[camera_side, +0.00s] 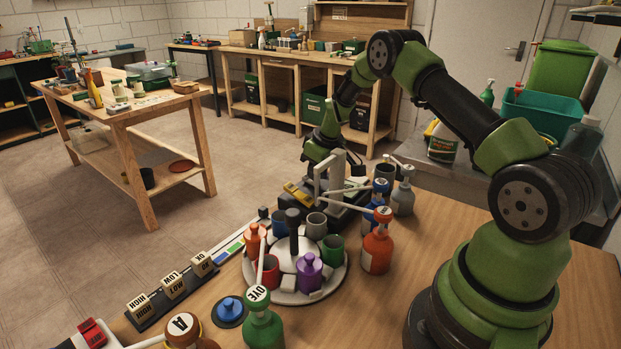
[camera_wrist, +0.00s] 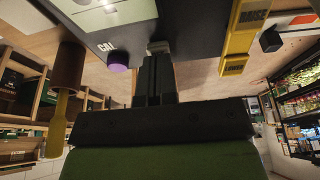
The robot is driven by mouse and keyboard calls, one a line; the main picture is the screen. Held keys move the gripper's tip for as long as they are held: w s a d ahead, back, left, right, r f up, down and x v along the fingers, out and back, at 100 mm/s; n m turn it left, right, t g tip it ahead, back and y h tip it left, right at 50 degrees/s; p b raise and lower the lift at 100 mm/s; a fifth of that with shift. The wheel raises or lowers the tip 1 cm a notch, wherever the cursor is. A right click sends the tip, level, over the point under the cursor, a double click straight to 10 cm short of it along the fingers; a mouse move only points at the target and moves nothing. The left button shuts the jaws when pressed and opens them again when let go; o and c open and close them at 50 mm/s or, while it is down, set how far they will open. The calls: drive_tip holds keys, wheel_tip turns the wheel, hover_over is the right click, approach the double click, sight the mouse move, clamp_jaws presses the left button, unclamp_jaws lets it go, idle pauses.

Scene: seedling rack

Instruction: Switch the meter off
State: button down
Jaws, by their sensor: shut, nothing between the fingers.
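The meter (camera_wrist: 110,35) shows in the wrist view as a dark grey box with a pale screen, a "CAL" label and a purple knob (camera_wrist: 118,62). My gripper (camera_wrist: 158,58) is shut and empty, its fingertips at the meter's edge. A small grey part (camera_wrist: 158,46) lies right at the tips; I cannot tell if it is the switch or if the fingers touch it. In the side view my gripper (camera_side: 318,165) is low over the dark equipment at the back of the table, and the meter is hard to make out there. The switch position cannot be read.
A round carousel (camera_side: 338,280) with coloured cups and bottles stands in front of my gripper. An orange-red bottle (camera_side: 377,250) and a green bottle (camera_side: 262,328) stand nearby. A yellow labelled piece (camera_wrist: 240,40) is right of the meter; a brown-and-yellow handled thing (camera_wrist: 68,68) is left.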

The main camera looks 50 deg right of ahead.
drive_tip(key=shift+r, duration=3.5)
drive_tip(key=s+a+r+m+t, duration=0.1)
drive_tip(key=s+a+r, duration=0.3)
drive_tip(key=a+r, duration=0.4)
drive_tip(key=s+a+r+m+t, duration=0.1)
drive_tip(key=s+a+r, duration=0.45)
drive_tip(key=r, duration=0.45)
drive_tip(key=s+a+m+t+y, duration=0.1)
drive_tip(key=s+a, duration=0.3)
drive_tip(key=s, duration=0.4)
drive_tip(key=s+a+m+y, duration=0.1)
drive_tip(key=s+a, duration=0.3)
drive_tip(key=s, duration=0.4)
drive_tip(key=shift+r+t, duration=0.4)
drive_tip(key=shift+r, duration=0.05)
